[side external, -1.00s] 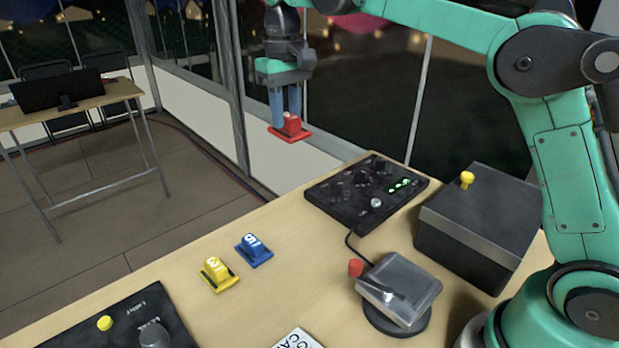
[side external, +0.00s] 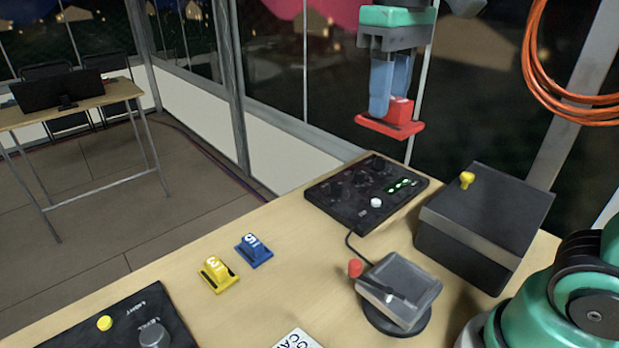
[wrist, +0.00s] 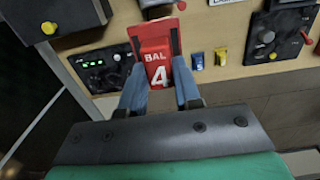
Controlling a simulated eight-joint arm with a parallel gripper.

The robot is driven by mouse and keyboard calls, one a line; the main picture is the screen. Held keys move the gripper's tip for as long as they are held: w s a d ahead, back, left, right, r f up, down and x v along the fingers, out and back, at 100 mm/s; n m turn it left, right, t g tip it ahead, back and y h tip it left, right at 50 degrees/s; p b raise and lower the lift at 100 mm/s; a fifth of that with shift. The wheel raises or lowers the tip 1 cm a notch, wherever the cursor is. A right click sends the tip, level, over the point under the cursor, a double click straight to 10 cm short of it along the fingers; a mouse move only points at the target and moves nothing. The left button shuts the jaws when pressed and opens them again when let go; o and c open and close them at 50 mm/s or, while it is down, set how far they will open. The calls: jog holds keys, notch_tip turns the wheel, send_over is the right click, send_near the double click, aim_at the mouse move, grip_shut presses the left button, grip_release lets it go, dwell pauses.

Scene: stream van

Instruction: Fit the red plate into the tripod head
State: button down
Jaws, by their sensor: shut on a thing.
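The red plate (side external: 393,123) is held in my gripper (side external: 391,102), high above the back of the table in the side view. My gripper's blue fingers are shut on the plate's raised block. In the wrist view the red plate (wrist: 157,62) shows "BAL 4" between the fingertips (wrist: 160,82). The tripod head (side external: 399,290) is a grey clamp with a red-knobbed lever on a round black base, at the table's front right. The plate is well apart from it. In the wrist view the head is mostly hidden behind the plate.
A yellow plate (side external: 219,274) and a blue plate (side external: 254,251) lie on the table (side external: 300,262) left of the head. A black control panel (side external: 366,192) is behind it, and a dark box (side external: 484,226) with a yellow knob stands to its right. Another panel (side external: 132,325) is at front left.

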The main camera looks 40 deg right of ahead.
send_over(400, 279)
jog(key=w, duration=0.1)
jog(key=f, duration=1.4)
jog(key=s+f, duration=0.1)
jog(key=f, duration=0.6)
jog(key=shift+f, duration=0.15)
jog(key=c, duration=0.6)
grip_release()
